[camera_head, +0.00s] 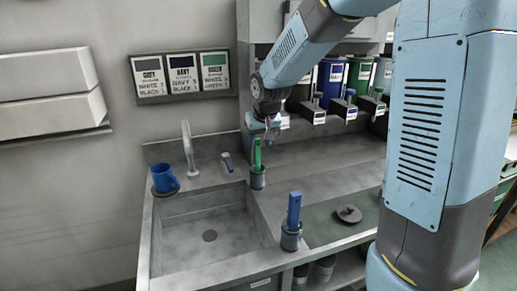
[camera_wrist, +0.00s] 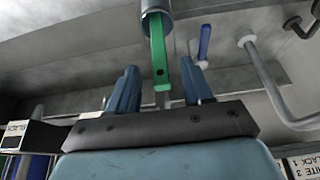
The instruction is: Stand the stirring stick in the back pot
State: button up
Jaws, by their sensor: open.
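A green stick (camera_head: 257,153) with a small hole near its end stands upright in the grey back pot (camera_head: 258,180), at the sink's right edge. The wrist view shows the stick (camera_wrist: 158,48) and the pot's rim (camera_wrist: 157,8) too. My gripper (camera_head: 268,135) is open, above and close beside the stick. In the wrist view, the stick's free end lies between the blue fingers of my gripper (camera_wrist: 160,78), with gaps on both sides. A blue stick (camera_head: 294,209) stands in the front pot (camera_head: 291,238), nearer the camera.
The sink (camera_head: 208,222) lies left of the pots, with a tap (camera_head: 187,148), a blue mug (camera_head: 164,178) and a small blue-handled item (camera_head: 227,162) around it. A dark lid-like disc (camera_head: 348,214) is on the right counter. Bins (camera_head: 331,78) and dispensers stand behind.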

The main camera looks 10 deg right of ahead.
jog(key=a+v, duration=0.1)
jog(key=v, duration=0.6)
jog(key=s+d+r+m, duration=0.1)
jog(key=s+d+r, duration=0.2)
jog(key=s+d, duration=0.3)
jog(key=s+d+r, duration=0.3)
jog(key=s+d, duration=0.1)
jog(key=s, duration=0.3)
jog(key=s+d, duration=0.2)
jog(key=s, duration=0.4)
jog(key=s+d+m+t+h, duration=0.1)
jog(key=s+d, duration=0.1)
jog(key=s, duration=0.5)
jog(key=shift+s+d+f, duration=0.25)
jog(key=shift+s+f, duration=0.05)
jog(key=shift+f, duration=0.05)
